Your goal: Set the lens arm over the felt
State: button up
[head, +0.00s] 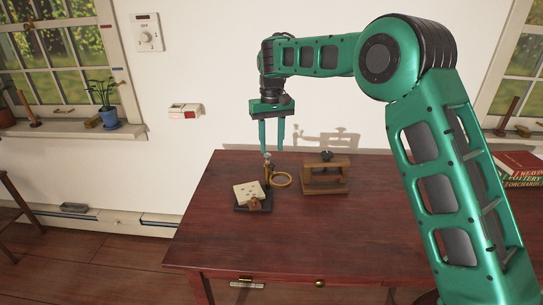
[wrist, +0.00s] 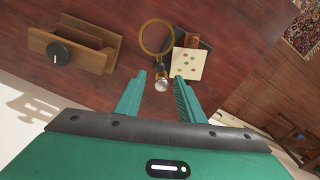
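The lens arm is a brass ring (head: 281,180) on a post topped by a silver knob (head: 267,158). The ring lies out to the right of the felt in the head view; the wrist view shows the ring (wrist: 157,37) and knob (wrist: 161,84) too. The felt appears to be the cream dotted pad (head: 248,192), on a dark base (head: 253,208); the pad also shows in the wrist view (wrist: 189,64). My gripper (head: 271,149) is open and points down just above the knob. In the wrist view the knob shows between its fingertips (wrist: 159,80), with gaps either side.
A wooden stand with a dark knob (head: 326,177) is on the table right of the ring. A small brown block (head: 254,204) sits at the pad's front edge. Books (head: 518,168) are at the far right. The front of the table (head: 285,245) is clear.

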jog(key=shift+r, duration=2.45)
